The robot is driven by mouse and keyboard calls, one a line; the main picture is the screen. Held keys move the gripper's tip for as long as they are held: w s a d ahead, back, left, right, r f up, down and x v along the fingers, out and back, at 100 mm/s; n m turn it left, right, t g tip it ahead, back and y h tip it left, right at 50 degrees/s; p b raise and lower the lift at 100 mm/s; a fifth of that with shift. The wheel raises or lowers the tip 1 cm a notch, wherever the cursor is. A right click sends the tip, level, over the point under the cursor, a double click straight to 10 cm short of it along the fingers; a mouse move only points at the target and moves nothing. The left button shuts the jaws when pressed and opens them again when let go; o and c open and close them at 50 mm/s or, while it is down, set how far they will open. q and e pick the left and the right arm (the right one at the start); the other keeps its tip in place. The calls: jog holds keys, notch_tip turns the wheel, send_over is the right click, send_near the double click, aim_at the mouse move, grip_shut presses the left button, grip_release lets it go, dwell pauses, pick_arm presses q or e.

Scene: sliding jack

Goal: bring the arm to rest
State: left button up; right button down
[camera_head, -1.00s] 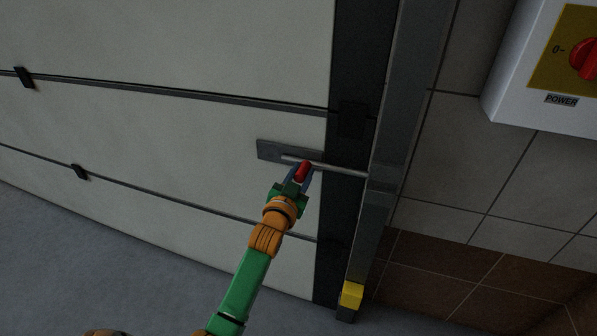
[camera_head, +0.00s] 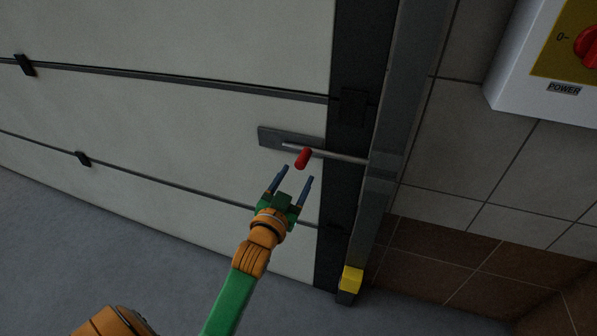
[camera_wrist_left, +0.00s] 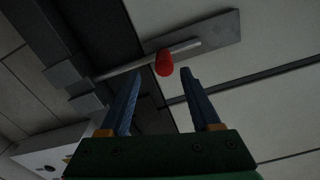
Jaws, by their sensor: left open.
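My left gripper (camera_head: 295,181) is open and empty, with its two blue fingers spread apart. It is just below the red knob (camera_head: 303,158) of the sliding bolt, apart from it. The bolt's grey rod (camera_head: 345,158) runs from a flat plate (camera_head: 272,138) on the door to the dark frame post at the right. In the left wrist view the fingers (camera_wrist_left: 157,100) point towards the red knob (camera_wrist_left: 164,63), which lies beyond their tips. My right gripper is not in view.
The pale panelled door (camera_head: 180,110) fills the left. A grey post (camera_head: 400,110) with a yellow foot (camera_head: 351,279) stands at its right edge. A white power switch box (camera_head: 510,75) is on the tiled wall. Open grey floor (camera_head: 60,240) lies at the lower left.

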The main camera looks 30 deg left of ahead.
pick_arm(q)
jog(key=s+d+f+g+h, duration=0.1)
jog(key=s+d+f+g, duration=0.3)
jog(key=f, duration=0.7)
jog(key=s+d+f+m+g+h, duration=0.15)
jog(key=s+f, duration=0.35)
jog(key=f, duration=0.7)
jog(key=s+d+f+g+h, duration=0.15)
jog(key=s+f+g, duration=0.3)
jog(key=f, duration=0.65)
jog(key=s+d+f+g, duration=0.1)
jog(key=s+f+g, duration=0.35)
jog(key=s, duration=0.85)
jog(key=s+d+f+g, duration=0.1)
jog(key=s+f+g, duration=0.1)
jog(key=s+f, duration=0.8)
notch_tip(320, 180, up, 18)
jog(key=s+p, duration=0.2)
jog(key=p, duration=1.3)
jog(key=shift+d, duration=0.15)
jog(key=shift+m, duration=0.25)
